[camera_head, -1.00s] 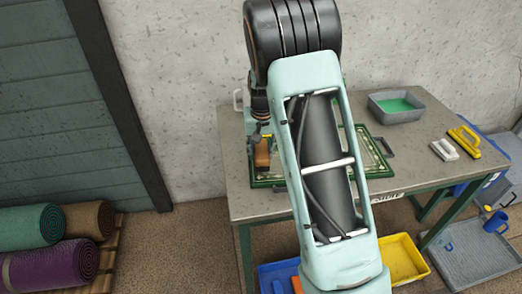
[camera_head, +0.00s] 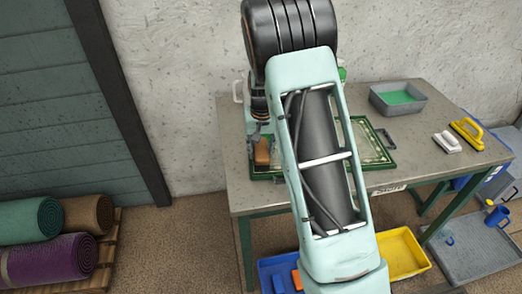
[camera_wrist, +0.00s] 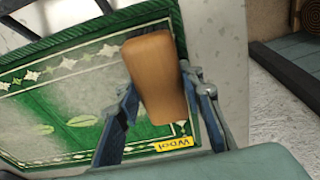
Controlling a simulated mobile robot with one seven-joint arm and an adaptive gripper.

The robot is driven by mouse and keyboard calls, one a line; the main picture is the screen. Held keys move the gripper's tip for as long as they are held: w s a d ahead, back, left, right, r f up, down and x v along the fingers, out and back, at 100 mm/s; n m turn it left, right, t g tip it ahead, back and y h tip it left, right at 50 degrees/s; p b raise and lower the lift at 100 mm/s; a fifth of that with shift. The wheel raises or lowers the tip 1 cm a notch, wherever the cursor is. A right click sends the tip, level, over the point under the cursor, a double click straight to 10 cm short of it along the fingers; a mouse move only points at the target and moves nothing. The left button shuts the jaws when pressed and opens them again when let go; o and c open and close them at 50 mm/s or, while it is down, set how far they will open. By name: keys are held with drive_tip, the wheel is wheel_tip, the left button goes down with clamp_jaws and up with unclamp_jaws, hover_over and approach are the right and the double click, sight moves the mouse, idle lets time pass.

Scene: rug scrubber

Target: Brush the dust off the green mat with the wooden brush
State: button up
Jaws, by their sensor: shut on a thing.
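The green mat (camera_head: 376,145) lies on the table, bordered by a pale pattern, with much of it hidden behind my arm. In the wrist view the mat (camera_wrist: 95,85) shows a greyish, dusty-looking film over its middle and clearer green near its border. The wooden brush (camera_head: 262,152) is over the mat's left end; its brown handle (camera_wrist: 155,75) fills the middle of the wrist view. My gripper (camera_wrist: 160,95) is shut on the brush, one finger on each side. The bristles are hidden, so I cannot tell whether they touch the mat.
A yellow "Wool" label (camera_wrist: 173,144) shows by the mat's edge. A grey tub of green liquid (camera_head: 398,99), a white brush (camera_head: 446,142) and a yellow-handled brush (camera_head: 467,134) stand on the table's right. Rolled rugs (camera_head: 48,258) lie at left. Yellow bin (camera_head: 404,258) sits below.

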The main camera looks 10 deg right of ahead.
drive_tip(key=shift+f, duration=0.35)
